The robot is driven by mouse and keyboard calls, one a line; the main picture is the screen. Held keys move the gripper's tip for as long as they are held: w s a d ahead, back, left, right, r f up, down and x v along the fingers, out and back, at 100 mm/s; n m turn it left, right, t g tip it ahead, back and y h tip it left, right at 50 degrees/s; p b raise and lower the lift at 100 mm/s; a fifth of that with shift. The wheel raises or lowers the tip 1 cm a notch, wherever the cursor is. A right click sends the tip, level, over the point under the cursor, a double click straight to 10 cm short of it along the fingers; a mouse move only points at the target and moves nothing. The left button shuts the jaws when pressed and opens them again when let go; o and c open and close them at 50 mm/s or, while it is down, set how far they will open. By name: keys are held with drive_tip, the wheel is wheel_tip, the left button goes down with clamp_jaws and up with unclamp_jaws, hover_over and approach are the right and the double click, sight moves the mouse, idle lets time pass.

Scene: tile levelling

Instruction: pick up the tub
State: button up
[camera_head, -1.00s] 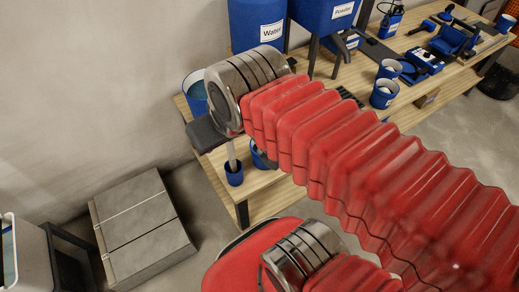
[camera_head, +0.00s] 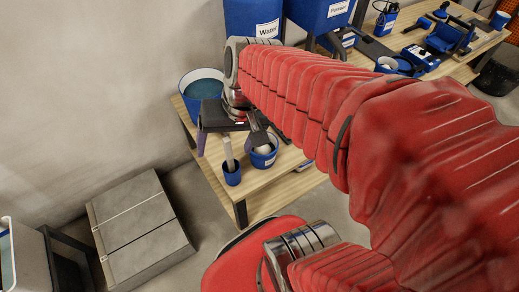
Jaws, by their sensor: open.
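A small blue tub (camera_head: 264,158) with a white label and pale contents stands near the left end of the wooden table. My gripper (camera_head: 232,143) is above this end of the table, pointing down, its dark fingers spread apart. The right finger overlaps the tub in the picture and hides part of its rim. I cannot tell whether it touches the tub. Nothing shows held between the fingers.
A blue cup (camera_head: 232,177) with a pale upright tool stands left of the tub. A larger blue bucket (camera_head: 203,88) of water stands behind. The Water container (camera_head: 253,15) and Powder container (camera_head: 320,14) are farther back. Grey tiles (camera_head: 138,228) lie on the floor.

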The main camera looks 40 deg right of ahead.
drive_tip(key=o, duration=0.5)
drive_tip(key=d+f+m+y, duration=0.1)
drive_tip(key=f+m, duration=0.1)
drive_tip(key=w+d+f+m+y, duration=0.1)
drive_tip(key=f+m, duration=0.1)
drive_tip(key=w+d+f+m+g+y, duration=0.1)
drive_tip(key=d+f+m, duration=0.1)
drive_tip(key=f, duration=0.1)
drive_tip(key=shift+w+y, duration=0.15)
drive_tip(key=shift+y, duration=0.15)
drive_tip(key=m+t, duration=1.1)
drive_tip(key=m, duration=1)
approach(275, 150)
drive_tip(key=w, duration=0.2)
drive_tip(key=shift+s+a+f, duration=0.25)
drive_tip(key=shift+w, duration=0.1)
drive_tip(key=shift+x, duration=4.3)
drive_tip(key=shift+a+f+g, duration=0.15)
drive_tip(key=shift+g, duration=0.15)
